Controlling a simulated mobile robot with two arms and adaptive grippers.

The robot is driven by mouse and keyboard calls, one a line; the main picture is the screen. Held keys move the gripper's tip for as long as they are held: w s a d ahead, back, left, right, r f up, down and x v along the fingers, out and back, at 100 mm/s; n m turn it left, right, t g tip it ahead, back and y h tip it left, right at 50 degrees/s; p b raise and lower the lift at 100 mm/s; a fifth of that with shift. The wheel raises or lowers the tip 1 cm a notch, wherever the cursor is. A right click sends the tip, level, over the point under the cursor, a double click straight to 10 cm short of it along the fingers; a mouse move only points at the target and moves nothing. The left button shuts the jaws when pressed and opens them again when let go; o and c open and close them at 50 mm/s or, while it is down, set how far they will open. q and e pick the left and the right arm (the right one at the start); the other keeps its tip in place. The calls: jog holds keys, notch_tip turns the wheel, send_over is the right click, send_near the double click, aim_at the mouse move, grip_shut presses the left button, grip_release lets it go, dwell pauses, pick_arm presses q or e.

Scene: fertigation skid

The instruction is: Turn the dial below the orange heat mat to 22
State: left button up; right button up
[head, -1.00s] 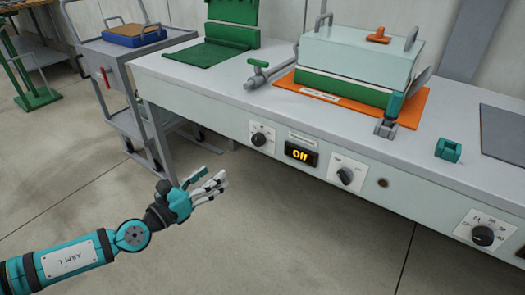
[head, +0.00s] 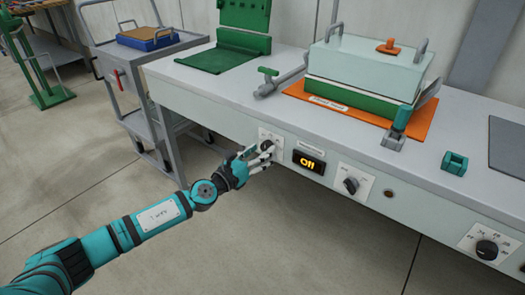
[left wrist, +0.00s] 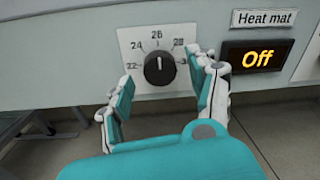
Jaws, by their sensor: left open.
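The orange heat mat (head: 365,117) lies on the grey bench under a green and pale box. Below it, on the bench's front panel, is a black dial (head: 267,145) on a white scale plate. In the left wrist view the dial (left wrist: 159,70) has marks 22, 24, 26, 28 and a partly hidden one. Its white pointer line stands upright, at 26. My left gripper (head: 260,157) is open at the dial. In the left wrist view its fingers (left wrist: 166,88) stand left and right of the dial, with gaps. My right gripper is not in view.
A display (head: 308,162) reading "Off" sits right of the dial, under a "Heat mat" label (left wrist: 264,18). Further right on the panel are a second dial (head: 351,185) and a third dial (head: 487,249). A grey trolley (head: 125,75) stands left of the bench.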

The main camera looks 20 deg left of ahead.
pick_arm(q)
jog(key=shift+w+d, duration=0.25)
jog(key=shift+w, duration=0.35)
jog(key=c, duration=1.2)
jog(key=shift+o, duration=0.2)
